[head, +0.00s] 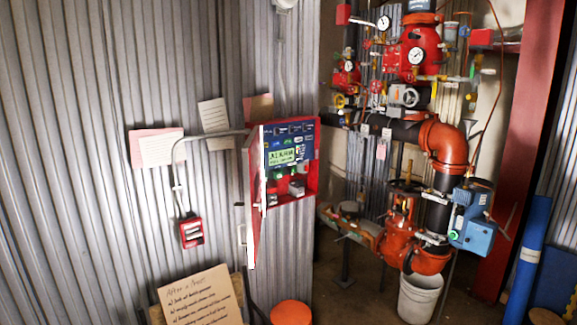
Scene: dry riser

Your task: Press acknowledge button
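A red control cabinet (310,181) is mounted on the corrugated metal wall, with its door (251,200) swung open toward the left. A blue control panel (288,142) with a small lit greenish display (282,156) fills its upper part. Small controls and labels show on the panel, but they are too small to tell which one is the acknowledge button. Below the panel, green and grey parts sit inside the cabinet. My gripper is not in view.
A small red box (191,231) hangs on the wall at left, joined by grey conduit. A cardboard sign (203,298) and an orange round object (291,313) stand low in front. Red valves, pipes and a white bucket (419,297) fill the right.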

